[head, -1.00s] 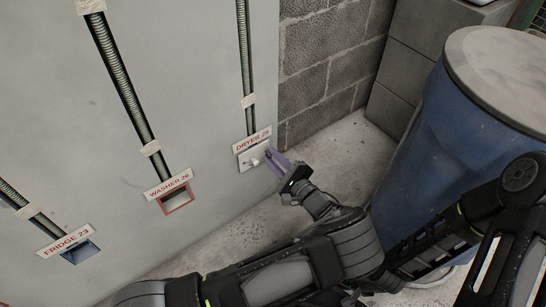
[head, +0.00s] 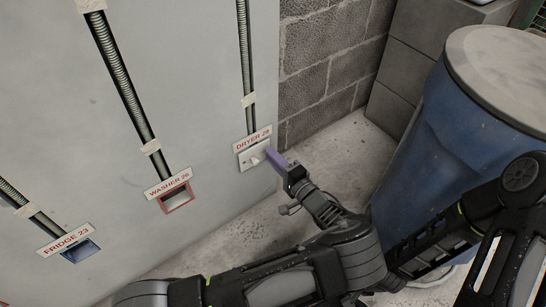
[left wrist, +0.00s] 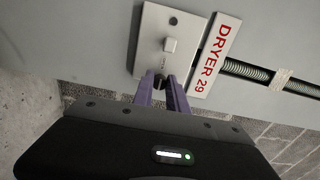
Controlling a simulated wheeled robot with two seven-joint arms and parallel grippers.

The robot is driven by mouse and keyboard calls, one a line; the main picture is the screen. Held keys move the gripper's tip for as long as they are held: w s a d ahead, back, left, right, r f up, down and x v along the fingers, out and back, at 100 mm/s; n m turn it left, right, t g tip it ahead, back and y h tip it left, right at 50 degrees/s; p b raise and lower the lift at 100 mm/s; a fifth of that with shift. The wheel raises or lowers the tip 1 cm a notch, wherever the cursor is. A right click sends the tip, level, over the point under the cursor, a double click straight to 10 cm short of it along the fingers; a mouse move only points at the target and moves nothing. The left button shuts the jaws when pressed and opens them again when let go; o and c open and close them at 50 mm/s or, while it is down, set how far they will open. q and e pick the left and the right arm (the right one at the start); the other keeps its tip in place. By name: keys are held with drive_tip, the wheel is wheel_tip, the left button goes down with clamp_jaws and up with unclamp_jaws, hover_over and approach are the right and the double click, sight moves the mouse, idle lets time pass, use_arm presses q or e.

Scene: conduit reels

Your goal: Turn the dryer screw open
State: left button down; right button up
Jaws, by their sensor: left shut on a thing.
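The white dryer plate (head: 247,160) sits on the grey wall under the "DRYER 29" label (head: 252,139). In the left wrist view the plate (left wrist: 150,40) carries a dark screw at its upper end, a pale square knob (left wrist: 170,45) in the middle and a dark screw (left wrist: 158,81) at its lower end. My left gripper (head: 270,156) has purple fingers that reach the plate's right side. In the left wrist view its fingertips (left wrist: 160,82) are closed around the lower screw, whose head is partly hidden between them. My right gripper does not show.
A washer box (head: 177,199) with a red rim and a blue fridge box (head: 80,252) are on the same wall to the left. A blue barrel (head: 440,160) with a grey lid stands at right. Bare floor lies between wall and barrel.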

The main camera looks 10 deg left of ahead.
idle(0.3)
use_arm(q)
drive_tip(key=c, duration=1.3)
unclamp_jaws()
drive_tip(key=p+v, duration=0.2)
drive_tip(key=v, duration=0.6)
drive_tip(key=shift+p, duration=0.3)
